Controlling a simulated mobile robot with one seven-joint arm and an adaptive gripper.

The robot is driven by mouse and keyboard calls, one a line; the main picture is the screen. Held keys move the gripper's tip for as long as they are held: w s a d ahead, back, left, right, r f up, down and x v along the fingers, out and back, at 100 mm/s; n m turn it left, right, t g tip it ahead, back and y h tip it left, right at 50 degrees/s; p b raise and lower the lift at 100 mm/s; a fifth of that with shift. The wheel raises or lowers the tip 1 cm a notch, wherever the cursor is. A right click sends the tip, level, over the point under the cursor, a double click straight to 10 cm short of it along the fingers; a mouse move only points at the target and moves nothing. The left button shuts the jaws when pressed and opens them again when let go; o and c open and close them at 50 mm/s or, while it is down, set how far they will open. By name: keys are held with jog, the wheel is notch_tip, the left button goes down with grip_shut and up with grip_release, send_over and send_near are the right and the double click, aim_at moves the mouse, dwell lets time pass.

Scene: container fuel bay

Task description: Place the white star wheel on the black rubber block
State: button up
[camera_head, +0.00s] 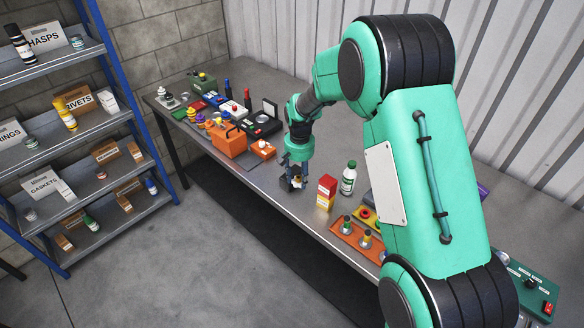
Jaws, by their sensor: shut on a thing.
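My gripper (292,182) is low over the workbench, near its front edge, left of a red and yellow box. It points down and its fingers are dark and small in this view. A small whitish piece (297,181) shows at the fingertips, and the gripper is shut on it. It appears to be the white star wheel, but its star shape is too small to make out. I cannot pick out the black rubber block for certain; dark shapes at the fingertips blend with the fingers.
The red and yellow box (326,192) and a white bottle with a green cap (348,178) stand right of my gripper. An orange tray (357,240) with knobs is nearer. An orange toolbox (229,139) and several small items crowd the bench's left. Shelves (75,140) stand far left.

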jog(key=w, duration=0.3)
jog(key=w+a, duration=0.1)
jog(key=w, duration=0.2)
jog(key=w+a+f, duration=0.1)
jog(key=w, duration=0.3)
jog(key=shift+w+a, duration=0.1)
jog(key=shift+f, duration=1.7)
jog(key=shift+f, duration=0.2)
jog(key=o, duration=1.2)
jog(key=shift+c, duration=0.2)
jog(key=shift+r, duration=0.1)
notch_tip(320, 180, up, 12)
